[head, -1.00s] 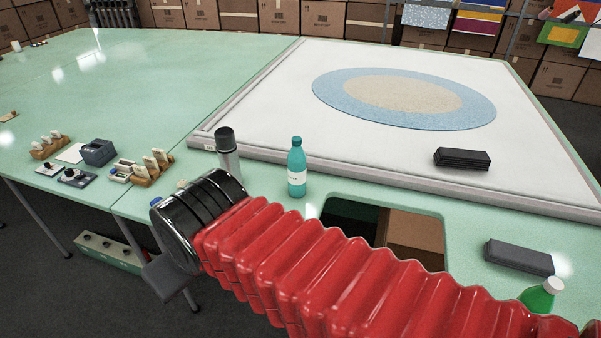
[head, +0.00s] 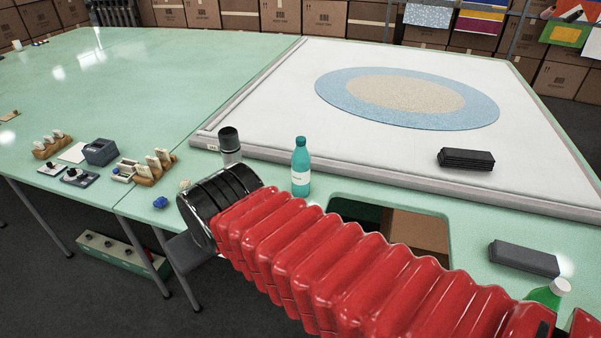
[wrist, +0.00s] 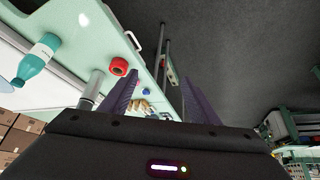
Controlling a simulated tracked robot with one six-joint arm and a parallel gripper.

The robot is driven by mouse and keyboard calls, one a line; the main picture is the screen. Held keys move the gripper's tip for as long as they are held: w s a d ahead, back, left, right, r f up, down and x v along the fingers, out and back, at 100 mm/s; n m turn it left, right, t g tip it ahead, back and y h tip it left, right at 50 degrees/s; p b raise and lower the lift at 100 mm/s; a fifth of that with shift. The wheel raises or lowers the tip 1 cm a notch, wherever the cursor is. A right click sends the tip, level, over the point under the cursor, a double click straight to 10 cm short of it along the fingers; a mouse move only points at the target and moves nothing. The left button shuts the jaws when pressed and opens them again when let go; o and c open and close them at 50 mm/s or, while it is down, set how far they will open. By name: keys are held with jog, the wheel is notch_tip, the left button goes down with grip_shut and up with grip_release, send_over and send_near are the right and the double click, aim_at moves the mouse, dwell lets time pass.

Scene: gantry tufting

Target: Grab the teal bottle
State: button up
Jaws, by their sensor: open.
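The teal bottle (head: 300,168) stands upright on the green table, near the front edge of the white tufting frame, with a white label. My red-sleeved arm passes in front of and below it. In the wrist view the bottle (wrist: 38,58) lies at the upper left, outside and apart from my fingers. My gripper (wrist: 162,78) is open, with its two dark fingers spread and nothing between them. In the head view the fingers are hidden by my black wrist.
A grey flask with a black cap (head: 230,143) stands left of the bottle, partly behind my wrist. A rectangular opening (head: 418,228) lies right of the bottle. A red ring-like object (wrist: 119,66) shows in the wrist view. A green bottle (head: 548,294) stands far right.

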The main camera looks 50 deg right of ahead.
jog(key=o, duration=0.3)
jog(key=w+d+f+m+t+h, duration=0.1)
jog(key=w+d+f+t+h, duration=0.1)
jog(key=w+d, duration=0.7)
jog(key=shift+w+d+f+m, duration=0.3)
jog(key=shift+d+f, duration=0.2)
jog(key=shift+f, duration=0.2)
jog(key=w+d+f+m+t+h, duration=0.1)
jog(key=w+d+f, duration=0.1)
jog(key=d, duration=0.4)
jog(key=w+d+f+t+h, duration=0.1)
jog(key=w+d+f, duration=0.2)
jog(key=d, duration=0.3)
jog(key=s+d+f+m+t+h, duration=0.1)
jog(key=s+d+f+t+h, duration=0.1)
jog(key=d, duration=0.5)
jog(key=s+d+f+m+t+h, duration=0.2)
jog(key=s+d+f+h, duration=0.1)
jog(key=s+d, duration=0.3)
jog(key=shift+s+d+f+m+t, duration=0.3)
jog(key=shift+s+d+f, duration=0.1)
jog(key=shift+d+f, duration=0.25)
jog(key=shift+d, duration=0.1)
